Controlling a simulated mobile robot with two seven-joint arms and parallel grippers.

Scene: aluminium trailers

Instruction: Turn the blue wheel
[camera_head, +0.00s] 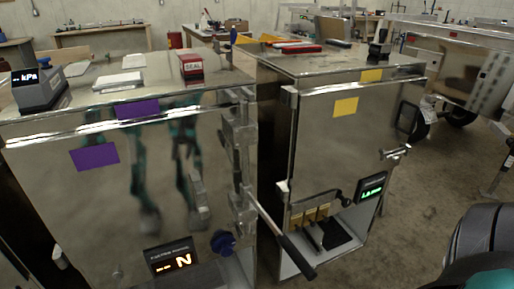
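The blue wheel (223,242) is a small dark-blue knob low on the right part of the left metal cabinet's front (60,195). It sits just right of a display with glowing orange characters (172,258). Neither gripper shows in the head view. A black and teal part of my own body fills the lower right corner, far to the right of the wheel. Nothing touches the wheel.
A lever with a black handle (286,242) sticks out between the cabinets, right of the wheel. The right cabinet (345,150) has brass-coloured blocks (310,214) and a green display (371,187). A kPa gauge (39,88) and a red SEAL box (191,66) stand on the left cabinet.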

